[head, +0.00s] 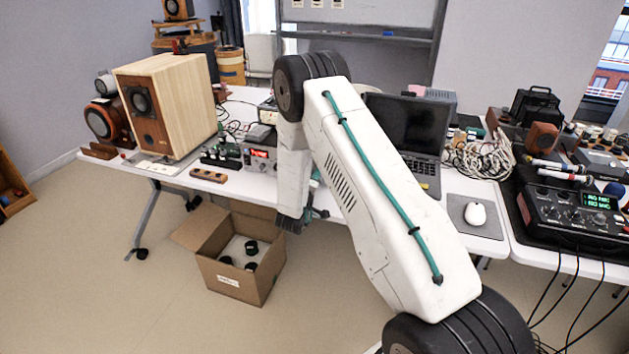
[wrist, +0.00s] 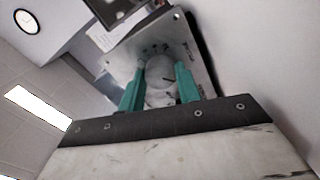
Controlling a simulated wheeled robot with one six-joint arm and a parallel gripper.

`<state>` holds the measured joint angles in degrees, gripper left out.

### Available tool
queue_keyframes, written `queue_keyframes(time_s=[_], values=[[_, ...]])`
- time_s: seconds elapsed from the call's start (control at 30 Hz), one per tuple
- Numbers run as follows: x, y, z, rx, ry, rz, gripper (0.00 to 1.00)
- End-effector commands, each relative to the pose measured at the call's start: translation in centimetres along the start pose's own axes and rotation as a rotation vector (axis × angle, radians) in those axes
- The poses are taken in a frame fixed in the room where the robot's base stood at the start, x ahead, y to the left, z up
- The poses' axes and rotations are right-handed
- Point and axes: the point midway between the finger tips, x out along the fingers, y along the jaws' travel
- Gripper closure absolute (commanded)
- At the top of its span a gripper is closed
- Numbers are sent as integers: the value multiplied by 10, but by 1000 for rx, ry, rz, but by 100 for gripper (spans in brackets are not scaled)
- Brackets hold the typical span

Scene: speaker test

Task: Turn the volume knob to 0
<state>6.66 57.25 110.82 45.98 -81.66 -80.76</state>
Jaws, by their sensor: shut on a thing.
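In the wrist view, a round grey knob (wrist: 160,70) stands out from a silver metal front panel (wrist: 203,73) with small marks around it. My gripper (wrist: 158,76) has its two teal fingers on either side of the knob and is shut on it. The knob's pointer and setting cannot be read. In the head view, a silver box with a red lit display (head: 262,153) stands at the table's front edge, just left of my arm. My fingers and the knob are mostly hidden behind my arm there, and the display's digits are too small to read.
A wooden speaker (head: 180,105) stands on the left of the table (head: 105,166). A laptop (head: 405,125), a mouse (head: 475,213) and cables (head: 480,157) lie right of my arm. An open cardboard box (head: 232,282) sits on the floor below. The floor at front left is clear.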

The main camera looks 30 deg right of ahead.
Motion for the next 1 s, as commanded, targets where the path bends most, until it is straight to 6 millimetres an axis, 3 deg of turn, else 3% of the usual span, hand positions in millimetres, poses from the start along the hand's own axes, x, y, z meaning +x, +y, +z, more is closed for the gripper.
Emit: queue_keyframes(time_s=[0.67,0.7,0.77,1.0], values=[[1,0,3,-64,-7,0,89],[1,0,3,-64,-7,0,61],[1,0,3,-64,-6,0,45],[-1,0,0,-63,-1,0,45]])
